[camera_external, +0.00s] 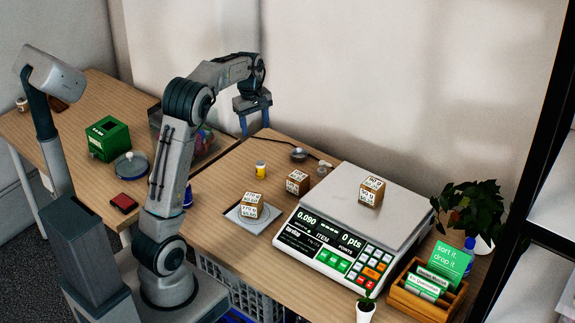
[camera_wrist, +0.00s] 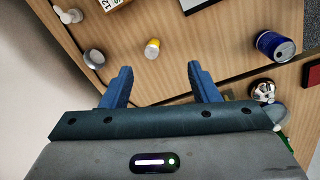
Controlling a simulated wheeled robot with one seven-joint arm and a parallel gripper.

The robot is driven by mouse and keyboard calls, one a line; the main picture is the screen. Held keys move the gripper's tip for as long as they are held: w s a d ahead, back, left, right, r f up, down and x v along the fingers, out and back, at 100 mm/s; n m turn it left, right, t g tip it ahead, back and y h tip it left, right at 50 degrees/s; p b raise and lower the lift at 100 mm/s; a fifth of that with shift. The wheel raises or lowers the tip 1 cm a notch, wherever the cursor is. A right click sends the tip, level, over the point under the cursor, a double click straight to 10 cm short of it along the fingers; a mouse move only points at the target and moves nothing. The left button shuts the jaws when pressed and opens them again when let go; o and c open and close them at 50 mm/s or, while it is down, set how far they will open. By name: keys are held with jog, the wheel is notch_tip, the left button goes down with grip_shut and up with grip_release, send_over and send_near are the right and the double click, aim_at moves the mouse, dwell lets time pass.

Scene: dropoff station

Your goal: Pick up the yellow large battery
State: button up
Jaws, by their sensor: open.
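The yellow large battery (camera_external: 260,169) is a small yellow cylinder with a pale end. My gripper (camera_external: 255,113) has blue fingers and hangs above the table, behind and above the battery in the outside view. In the wrist view my gripper (camera_wrist: 160,72) is open, with nothing between its fingers.
A scale (camera_external: 405,207) with a cube on it stands right of the battery. Other cubes (camera_external: 297,182) and a round metal item (camera_external: 299,154) are nearby. A blue can (camera_wrist: 274,45) is at the right in the wrist view. A green box (camera_external: 107,139) stands far left.

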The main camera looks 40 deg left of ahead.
aim_at(261, 163)
jog(key=w+a+f+n+b, duration=0.1)
jog(key=f, duration=0.3)
jog(key=w+f+n+b, duration=0.1)
jog(key=w+f, duration=0.1)
jog(key=f, duration=0.3)
jog(key=w+a+f+b, duration=0.1)
jog(key=w+f, duration=0.1)
jog(key=f, duration=0.3)
jog(key=shift+w+a+f+n+g, duration=0.1)
jog(key=shift+a+f+n+g, duration=0.2)
jog(key=shift+a+n, duration=0.1)
jog(key=shift+s+d+f, duration=0.1)
jog(key=shift+f, duration=1.25)
jog(key=shift+s+d+f, duration=0.1)
jog(key=shift+f, duration=1.2)
jog(key=shift+c, duration=0.3)
jog(key=c, duration=1.1)
